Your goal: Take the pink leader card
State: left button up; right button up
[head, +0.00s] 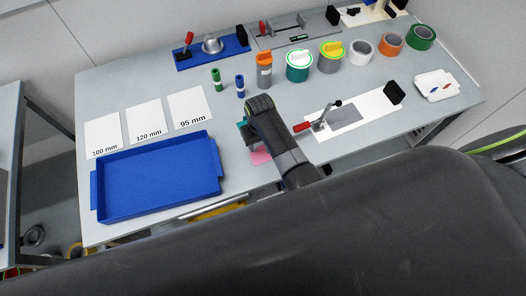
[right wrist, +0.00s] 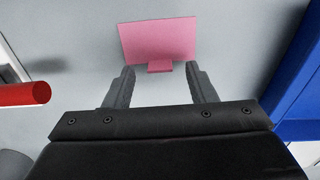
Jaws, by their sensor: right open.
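The pink leader card (right wrist: 158,38) lies on the grey table, with a small pink tab (right wrist: 160,66) on its near edge in the right wrist view. In the head view only part of the pink card (head: 261,155) shows, mostly hidden under my right arm. My right gripper (right wrist: 160,78) is open and empty. Its two fingers point at the card, one on each side of the tab, and look apart from it. My left gripper is not in view.
A blue tray (head: 155,178) stands to the left, its wall at the right edge of the wrist view (right wrist: 298,85). A white fixture with a red-handled clamp (head: 303,127) is close to the right. Labelled white sheets (head: 147,118), tape rolls (head: 361,50) and canisters (head: 264,72) stand farther back.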

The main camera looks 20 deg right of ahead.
jog(key=shift+f, duration=0.55)
jog(key=shift+c, duration=0.3)
jog(key=c, duration=0.8)
jog(key=shift+r, duration=0.15)
